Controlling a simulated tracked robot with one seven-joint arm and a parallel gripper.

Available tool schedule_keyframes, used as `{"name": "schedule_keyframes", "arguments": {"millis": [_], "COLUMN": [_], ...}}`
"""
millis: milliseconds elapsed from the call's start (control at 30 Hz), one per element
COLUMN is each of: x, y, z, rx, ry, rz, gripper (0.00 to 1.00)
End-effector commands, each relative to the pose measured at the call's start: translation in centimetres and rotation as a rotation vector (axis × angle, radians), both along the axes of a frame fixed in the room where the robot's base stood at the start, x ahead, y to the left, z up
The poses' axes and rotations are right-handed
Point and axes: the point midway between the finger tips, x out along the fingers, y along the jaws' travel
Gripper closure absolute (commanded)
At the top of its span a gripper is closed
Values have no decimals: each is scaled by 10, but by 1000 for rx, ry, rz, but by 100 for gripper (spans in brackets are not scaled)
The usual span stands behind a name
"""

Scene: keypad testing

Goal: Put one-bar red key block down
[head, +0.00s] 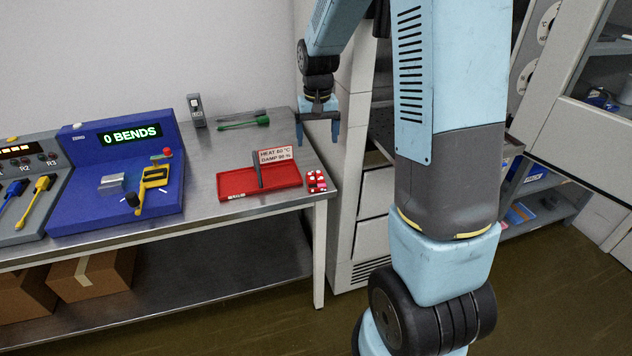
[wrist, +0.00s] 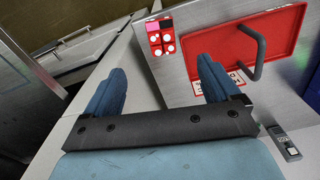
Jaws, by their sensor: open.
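A small red key block (head: 316,181) with white round spots sits on the steel bench near its right end, just right of a red tray. It also shows in the wrist view (wrist: 161,37), upper middle, with a pink and a black patch at one end. Its bar marking is too small to tell. My gripper (head: 320,133) hangs open and empty, fingers down, above and behind the block near the bench's right edge. In the wrist view the two blue fingers (wrist: 162,82) are wide apart with nothing between them. The block lies beyond them, apart from both.
The red tray (head: 235,190) has an upright grey handle and a small sign (head: 276,155). A green-handled tool (head: 243,123) and a grey device (head: 196,111) lie behind. A blue bend tester (head: 90,205) stands left. A grey cabinet (head: 372,215) borders the bench's right.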

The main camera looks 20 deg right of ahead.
Motion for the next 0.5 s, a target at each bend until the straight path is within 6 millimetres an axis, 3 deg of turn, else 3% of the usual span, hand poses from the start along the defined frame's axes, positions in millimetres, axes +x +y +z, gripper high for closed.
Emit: {"name": "schedule_keyframes", "arguments": {"millis": [267, 500], "x": [6, 5], "y": [0, 0], "z": [-28, -69], "rx": [1, 1], "ry": [18, 18], "rz": [-4, -5], "gripper": [11, 11]}}
